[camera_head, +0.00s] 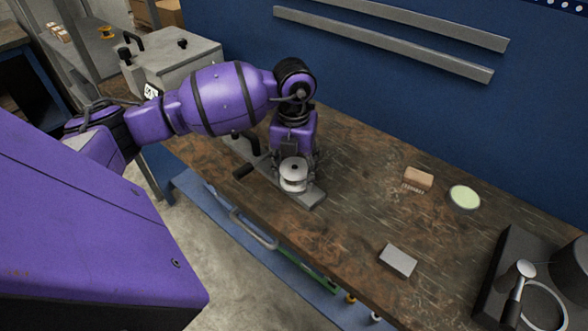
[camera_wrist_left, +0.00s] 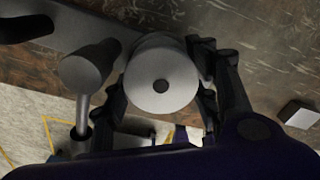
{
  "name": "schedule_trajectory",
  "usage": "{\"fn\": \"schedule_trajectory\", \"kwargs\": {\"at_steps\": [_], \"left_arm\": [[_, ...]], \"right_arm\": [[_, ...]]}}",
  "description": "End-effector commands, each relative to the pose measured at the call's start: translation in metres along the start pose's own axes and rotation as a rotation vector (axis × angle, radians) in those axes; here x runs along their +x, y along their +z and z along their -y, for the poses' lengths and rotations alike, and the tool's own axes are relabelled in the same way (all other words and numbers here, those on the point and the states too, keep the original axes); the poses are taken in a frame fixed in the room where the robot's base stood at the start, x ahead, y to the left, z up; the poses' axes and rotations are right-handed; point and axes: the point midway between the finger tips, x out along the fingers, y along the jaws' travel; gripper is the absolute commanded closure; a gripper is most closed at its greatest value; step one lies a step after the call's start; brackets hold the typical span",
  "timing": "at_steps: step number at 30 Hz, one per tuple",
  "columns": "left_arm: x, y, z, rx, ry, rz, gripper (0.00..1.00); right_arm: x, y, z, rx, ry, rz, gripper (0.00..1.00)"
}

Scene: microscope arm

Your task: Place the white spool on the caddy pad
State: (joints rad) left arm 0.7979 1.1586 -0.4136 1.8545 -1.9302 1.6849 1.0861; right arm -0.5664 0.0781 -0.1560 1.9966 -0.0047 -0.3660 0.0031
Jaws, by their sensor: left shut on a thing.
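The white spool (camera_head: 293,173) shows as a round, pale piece with a small dark hole in its centre. My left gripper (camera_head: 294,165) points down and is shut on it. In the left wrist view the spool (camera_wrist_left: 161,78) sits between the two dark fingers (camera_wrist_left: 160,92). The spool is over a long grey metal base (camera_head: 311,195); I cannot tell whether it touches it. A pale green round pad (camera_head: 465,196) with a light rim lies bare on the bench to the right. I cannot tell whether this is the caddy pad. My right gripper is not in view.
A tan block (camera_head: 418,178) and a grey block (camera_head: 398,260) lie on the wooden bench (camera_head: 350,220). A dark stand with a metal ring (camera_head: 545,305) fills the right corner. The bench between is mostly clear.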

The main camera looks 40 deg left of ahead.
Motion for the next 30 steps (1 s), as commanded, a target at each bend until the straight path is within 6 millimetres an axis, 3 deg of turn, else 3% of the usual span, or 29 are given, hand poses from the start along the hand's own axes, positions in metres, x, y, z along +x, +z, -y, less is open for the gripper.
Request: {"fn": "schedule_trajectory", "kwargs": {"at_steps": [1,2,6,15,20,30], "left_arm": [[0.003,0.0,0.0,0.0,0.001,-0.001,0.73],[0.003,0.0,0.0,0.0,0.001,-0.001,0.44],[0.002,0.0,0.0,0.0,0.001,-0.001,0.27],[0.002,0.0,0.0,0.0,0.0,0.0,0.27],[-0.01,0.001,0.0,0.0,-0.001,0.003,0.27],[-0.08,0.001,0.001,0.001,0.0,0.004,0.27]], "right_arm": [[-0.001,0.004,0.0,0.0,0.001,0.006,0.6],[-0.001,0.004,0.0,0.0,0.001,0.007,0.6],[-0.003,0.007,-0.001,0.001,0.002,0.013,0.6],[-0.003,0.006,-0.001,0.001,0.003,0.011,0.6],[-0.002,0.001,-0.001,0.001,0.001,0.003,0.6],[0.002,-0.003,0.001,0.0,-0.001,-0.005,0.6]]}}
